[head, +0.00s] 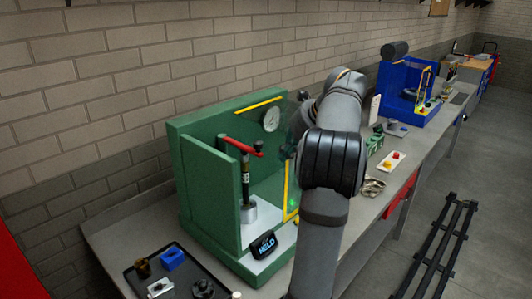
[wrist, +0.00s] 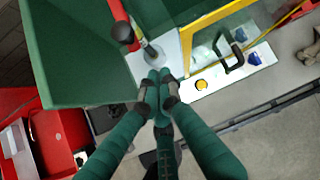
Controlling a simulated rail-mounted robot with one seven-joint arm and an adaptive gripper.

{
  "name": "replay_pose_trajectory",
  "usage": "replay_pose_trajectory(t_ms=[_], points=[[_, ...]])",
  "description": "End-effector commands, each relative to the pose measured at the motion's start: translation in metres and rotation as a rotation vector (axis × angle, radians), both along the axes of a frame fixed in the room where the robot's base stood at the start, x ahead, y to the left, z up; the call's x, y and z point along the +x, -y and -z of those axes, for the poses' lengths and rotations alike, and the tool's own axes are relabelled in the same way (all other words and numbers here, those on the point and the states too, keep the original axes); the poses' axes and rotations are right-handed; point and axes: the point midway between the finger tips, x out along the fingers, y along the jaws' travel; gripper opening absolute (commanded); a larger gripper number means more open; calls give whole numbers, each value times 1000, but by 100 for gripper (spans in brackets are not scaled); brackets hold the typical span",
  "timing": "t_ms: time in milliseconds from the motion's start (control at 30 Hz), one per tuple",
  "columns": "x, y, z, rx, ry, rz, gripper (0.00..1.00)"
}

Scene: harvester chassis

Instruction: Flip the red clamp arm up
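The red clamp arm (head: 236,145) lies roughly level, sloping slightly down to the right, atop a dark post inside the green fixture (head: 205,190). In the wrist view a red bar (wrist: 118,12) with a dark round knob (wrist: 122,33) shows at the top, above a metal rod and a light base plate. My gripper (wrist: 158,76) has its green fingertips drawn together, with nothing visible between them. In the picture, they are below and right of the knob, apart from it. In the head view my own arm largely hides the gripper.
The fixture's green walls (wrist: 80,60) stand left of the gripper, and a yellow frame (wrist: 188,50) stands to its right. A black tray (head: 140,285) with small parts lies at the front left of the bench. A blue fixture (head: 405,90) stands farther along.

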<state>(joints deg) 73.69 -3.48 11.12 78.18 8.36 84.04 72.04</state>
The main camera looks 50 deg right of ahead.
Motion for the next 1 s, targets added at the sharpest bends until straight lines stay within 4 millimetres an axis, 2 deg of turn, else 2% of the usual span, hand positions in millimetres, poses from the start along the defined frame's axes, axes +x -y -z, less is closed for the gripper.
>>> replay_pose_trajectory(t_ms=[33, 200, 233, 267, 400, 1000], points=[[6, 1, 11, 4, -3, -1, 0], [26, 6, 36, 4, -3, -1, 0], [30, 4, 22, -3, 1, -2, 0], [32, 3, 16, -2, 1, -1, 0], [41, 0, 5, -2, 0, 0, 0], [46, -3, -1, -1, 0, 2, 0]])
